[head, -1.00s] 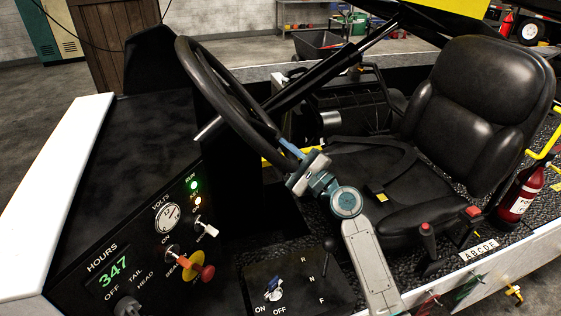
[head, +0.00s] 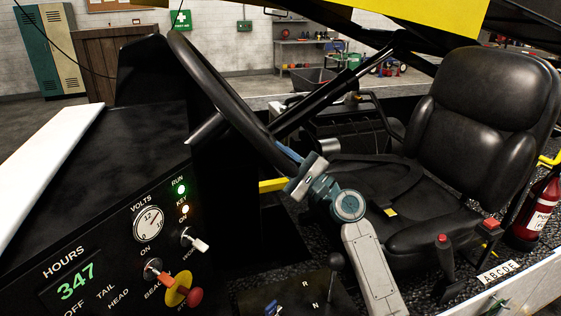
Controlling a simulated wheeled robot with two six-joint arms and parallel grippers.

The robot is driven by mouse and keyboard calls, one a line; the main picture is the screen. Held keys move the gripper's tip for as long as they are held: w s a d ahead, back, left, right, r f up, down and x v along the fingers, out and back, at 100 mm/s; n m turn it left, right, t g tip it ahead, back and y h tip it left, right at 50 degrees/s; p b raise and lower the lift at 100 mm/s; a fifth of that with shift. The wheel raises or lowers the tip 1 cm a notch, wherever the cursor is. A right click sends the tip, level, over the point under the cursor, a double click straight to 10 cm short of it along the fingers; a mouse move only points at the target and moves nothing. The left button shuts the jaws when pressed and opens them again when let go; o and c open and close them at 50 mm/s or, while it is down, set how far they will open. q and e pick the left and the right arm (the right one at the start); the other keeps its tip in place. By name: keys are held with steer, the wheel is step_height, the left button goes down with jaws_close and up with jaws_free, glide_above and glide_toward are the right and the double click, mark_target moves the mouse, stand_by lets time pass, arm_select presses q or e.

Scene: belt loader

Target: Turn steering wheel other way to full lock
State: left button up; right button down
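The black steering wheel (head: 222,94) stands steeply tilted at the upper left of centre, seen nearly edge-on. My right gripper (head: 284,154) is at the lower right part of its rim. One blue finger lies along the far side of the rim, very close to it or touching. The other finger is hidden, so I cannot tell whether the gripper is shut on the rim.
The dash panel (head: 112,235) with an hour display, a voltmeter and several switches is at the lower left. A red-and-yellow knob (head: 188,293) sticks out of it. The black seat (head: 455,130) is at the right, with red-topped levers (head: 443,255) and a fire extinguisher (head: 538,210) beside it.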

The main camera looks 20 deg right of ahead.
steer(key=c, duration=1.2)
jaws_free()
steer(key=shift+w, duration=0.15)
steer(key=r, duration=0.4)
steer(key=shift+d, duration=0.25)
steer(key=s+a, duration=0.2)
steer(key=s, duration=0.5)
steer(key=s+a, duration=0.3)
steer(key=s, duration=0.5)
steer(key=shift+r, duration=0.4)
steer(key=shift+s, duration=0.15)
